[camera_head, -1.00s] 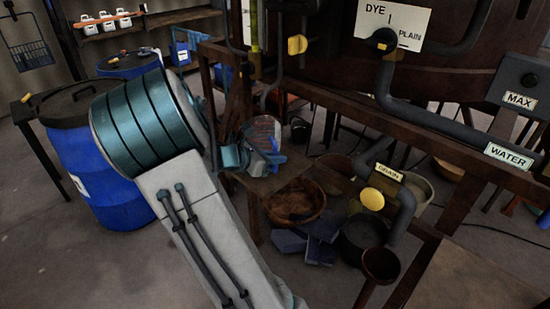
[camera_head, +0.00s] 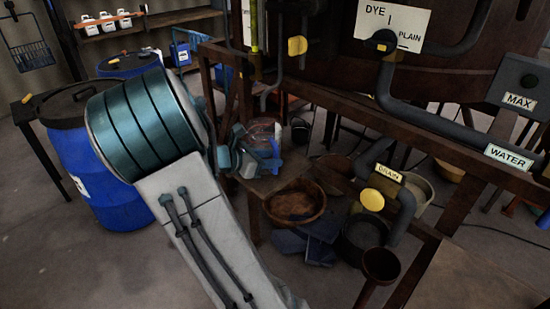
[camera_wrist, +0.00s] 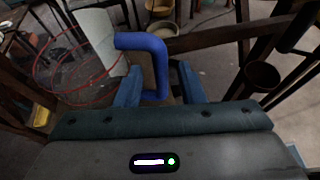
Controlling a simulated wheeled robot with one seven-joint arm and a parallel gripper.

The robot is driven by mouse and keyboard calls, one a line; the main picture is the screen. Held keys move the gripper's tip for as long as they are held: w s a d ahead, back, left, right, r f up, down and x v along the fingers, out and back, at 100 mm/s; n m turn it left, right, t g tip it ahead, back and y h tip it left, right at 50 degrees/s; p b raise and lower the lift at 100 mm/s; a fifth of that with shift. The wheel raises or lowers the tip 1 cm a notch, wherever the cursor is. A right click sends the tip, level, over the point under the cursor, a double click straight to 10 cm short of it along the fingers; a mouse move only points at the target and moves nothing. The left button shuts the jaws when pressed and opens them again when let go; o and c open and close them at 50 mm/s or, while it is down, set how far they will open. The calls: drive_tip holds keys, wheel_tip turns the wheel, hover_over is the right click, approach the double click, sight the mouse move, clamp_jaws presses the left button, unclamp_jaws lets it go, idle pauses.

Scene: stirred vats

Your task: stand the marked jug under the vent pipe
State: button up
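A clear jug with red lines, a whitish patch and a blue handle (camera_wrist: 158,62) stands on a small wooden stand; its clear body (camera_wrist: 90,72) is at the left in the wrist view. In the head view the jug (camera_head: 266,132) is partly hidden by my gripper (camera_head: 258,163). In the wrist view my gripper (camera_wrist: 160,92) is open, its two blue fingers on either side of the handle, with a gap visible. A thin dark pipe with a yellow knob (camera_head: 297,45) bends down above the jug; no vent label is readable.
The drain pipe (camera_head: 403,210) and a brown funnel (camera_head: 381,265) are at the right. A blue drum (camera_head: 95,180) stands at the left. Dark beams cross above the jug.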

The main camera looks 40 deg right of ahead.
drive_tip(key=v, duration=0.9)
drive_tip(key=s+a+m+t+y, duration=0.4)
drive_tip(key=s+a+m+y, duration=0.9)
drive_tip(key=a, duration=0.5)
drive_tip(key=s+m, duration=0.2)
drive_tip(key=m, duration=0.1)
drive_tip(key=shift+s+a+f+m, duration=0.15)
drive_tip(key=shift+s+a+m, duration=0.1)
drive_tip(key=shift+a+m, duration=0.15)
